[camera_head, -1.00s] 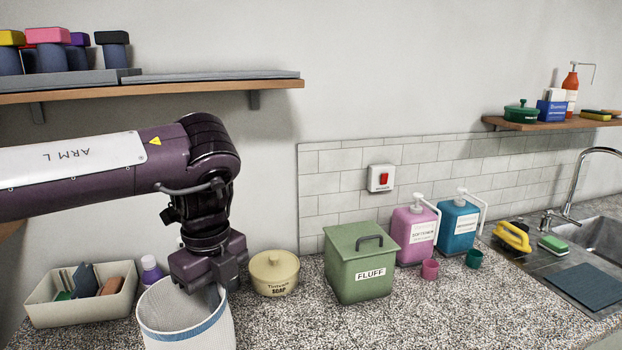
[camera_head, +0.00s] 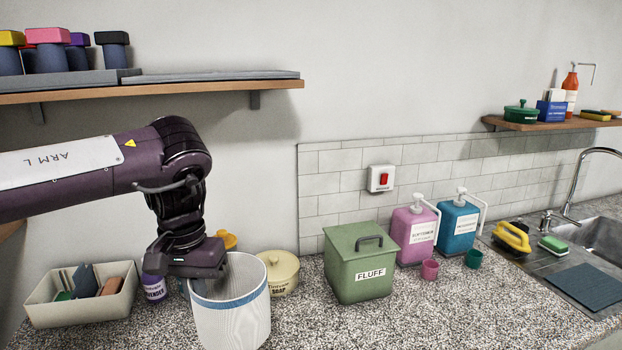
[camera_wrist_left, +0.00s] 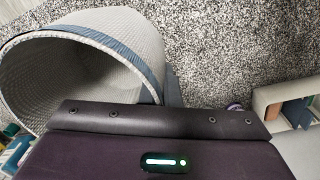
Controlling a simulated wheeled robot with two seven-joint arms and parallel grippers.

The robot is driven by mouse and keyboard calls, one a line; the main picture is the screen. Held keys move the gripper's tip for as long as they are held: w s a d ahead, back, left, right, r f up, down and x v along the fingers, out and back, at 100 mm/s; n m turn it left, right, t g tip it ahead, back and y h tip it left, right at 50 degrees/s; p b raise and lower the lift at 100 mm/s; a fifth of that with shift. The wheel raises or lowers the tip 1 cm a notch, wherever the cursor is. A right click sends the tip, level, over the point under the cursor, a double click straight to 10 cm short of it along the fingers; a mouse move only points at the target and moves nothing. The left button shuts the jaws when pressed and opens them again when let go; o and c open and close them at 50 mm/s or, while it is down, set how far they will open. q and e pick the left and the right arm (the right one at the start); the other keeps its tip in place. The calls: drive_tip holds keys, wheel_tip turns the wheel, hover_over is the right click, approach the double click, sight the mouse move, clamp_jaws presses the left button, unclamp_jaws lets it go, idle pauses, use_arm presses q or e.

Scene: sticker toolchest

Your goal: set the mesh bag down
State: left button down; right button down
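The mesh bag (camera_head: 232,322), a pale open-topped cylinder with a blue band below its rim, is upright over the counter's front left. I cannot tell whether its base touches the counter. My left gripper (camera_head: 203,284) is at the left part of its rim and appears shut on it; the fingertips are mostly hidden. In the left wrist view the bag (camera_wrist_left: 100,72) lies at the left, its mouth toward the camera and its rim running behind the gripper body. My right gripper is not in view.
A cream bin (camera_head: 85,312) with several items and a purple bottle (camera_head: 154,288) stand left of the bag. A cream soap pot (camera_head: 281,272) and green FLUFF box (camera_head: 360,270) stand right of it. Speckled counter (camera_head: 400,320) is clear at front right.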

use_arm(q)
drive_tip(key=shift+a+n, duration=0.1)
drive_tip(key=shift+n, duration=0.5)
